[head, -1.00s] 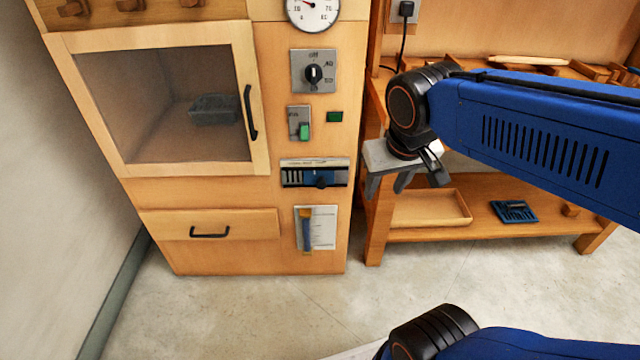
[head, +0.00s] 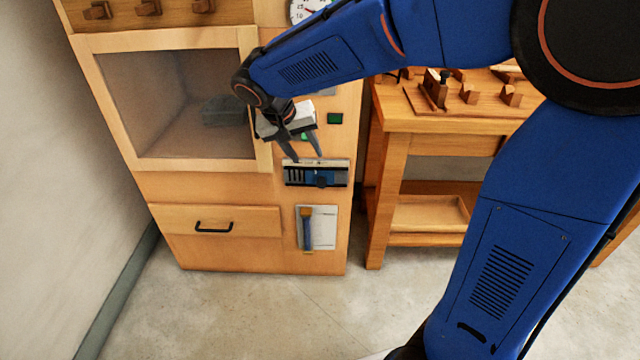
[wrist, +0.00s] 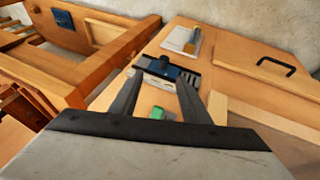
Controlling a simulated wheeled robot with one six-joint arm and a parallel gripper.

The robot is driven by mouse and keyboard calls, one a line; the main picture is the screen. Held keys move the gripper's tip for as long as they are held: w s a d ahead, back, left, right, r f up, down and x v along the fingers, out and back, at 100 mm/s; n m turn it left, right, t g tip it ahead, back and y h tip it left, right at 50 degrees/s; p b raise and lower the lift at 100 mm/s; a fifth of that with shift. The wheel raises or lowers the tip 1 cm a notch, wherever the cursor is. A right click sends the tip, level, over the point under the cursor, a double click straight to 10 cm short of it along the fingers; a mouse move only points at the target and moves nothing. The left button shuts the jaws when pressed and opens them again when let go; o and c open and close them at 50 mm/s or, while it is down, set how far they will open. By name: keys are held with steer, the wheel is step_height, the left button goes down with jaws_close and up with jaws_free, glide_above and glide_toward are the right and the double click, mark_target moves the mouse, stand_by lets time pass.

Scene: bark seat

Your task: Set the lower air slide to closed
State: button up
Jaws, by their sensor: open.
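The lower air slide (head: 335,175) is a blue plate with a dark knob in a metal frame on the cabinet front. Dark vent slots show at its left end, and the knob sits right of the middle. In the wrist view the slide (wrist: 175,71) lies ahead, just beyond the fingertips. My gripper (head: 305,158) is open and empty, its fingers pointing down at the top left of the slide frame; in the wrist view its fingers (wrist: 161,80) stand apart on either side of the slide. I cannot tell whether they touch the panel.
A green switch (head: 304,136) is partly hidden behind my gripper. A glass-fronted door (head: 165,158) is at left, with a drawer (head: 245,219) below. A brush (head: 306,230) hangs below the slide on a white sheet. A workbench (head: 395,150) stands to the right.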

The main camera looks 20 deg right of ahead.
steer(key=a, duration=0.1)
glide_toward(320, 182)
steer(key=x, duration=0.9)
steer(key=shift+f, duration=0.1)
steer(key=shift+w, duration=0.1)
jaws_close()
